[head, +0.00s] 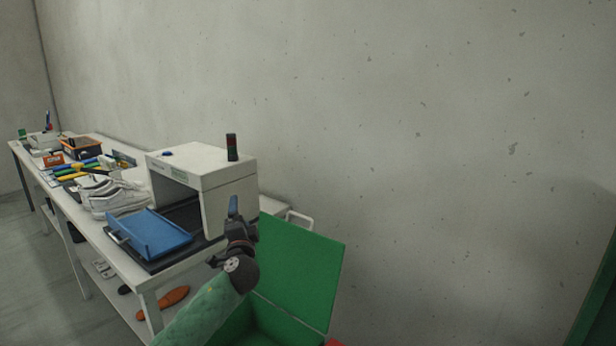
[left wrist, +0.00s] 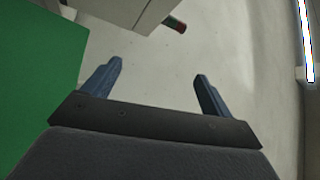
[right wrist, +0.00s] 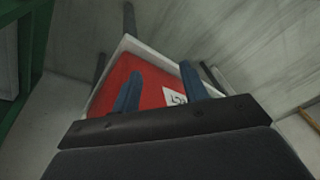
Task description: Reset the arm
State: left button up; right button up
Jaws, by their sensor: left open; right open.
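My left gripper (head: 234,208) is raised in front of the white box-shaped machine, above the green bin, in the head view. In the left wrist view its two blue fingers (left wrist: 156,76) stand wide apart with nothing between them. My right gripper (right wrist: 161,82) shows only in the right wrist view. Its blue fingers are apart and empty, in front of a red surface with a pale rim and a white label (right wrist: 174,97). How far they are from that surface I cannot tell.
A white machine (head: 215,178) with a signal light (head: 232,147) stands on the long table. A blue tray (head: 152,235), white shoes (head: 112,198) and several tools lie left of it. A green bin (head: 300,270) with a raised panel stands at the table's end.

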pick_arm(q)
jog(key=s+d+f+n+g+h+p, duration=0.15)
jog(key=s+f+n+g, duration=0.75)
jog(key=s+f, duration=0.95)
jog(key=s+d+f+g+h, duration=0.1)
jog(key=s+f+g, duration=0.2)
jog(key=s, duration=0.9)
jog(key=s+d+f+n+g+h+p, duration=0.1)
jog(key=s+f+g, duration=0.2)
jog(key=s+f, duration=0.7)
jog(key=s+d+f+g+h, duration=0.1)
jog(key=s+f, duration=0.5)
jog(key=s, duration=1)
jog(key=shift+s+f+n+g+h+p, duration=0.25)
jog(key=shift+n+g+h+p, duration=0.15)
jog(key=shift+g, duration=0.8)
pick_arm(e)
jog(key=shift+h, duration=0.3)
jog(key=r, duration=0.1)
jog(key=d+r, duration=0.1)
jog(key=r, duration=0.1)
jog(key=d+r, duration=0.1)
jog(key=shift+d+r, duration=0.15)
jog(key=shift+r, duration=0.05)
pick_arm(q)
jog(key=shift+d, duration=0.1)
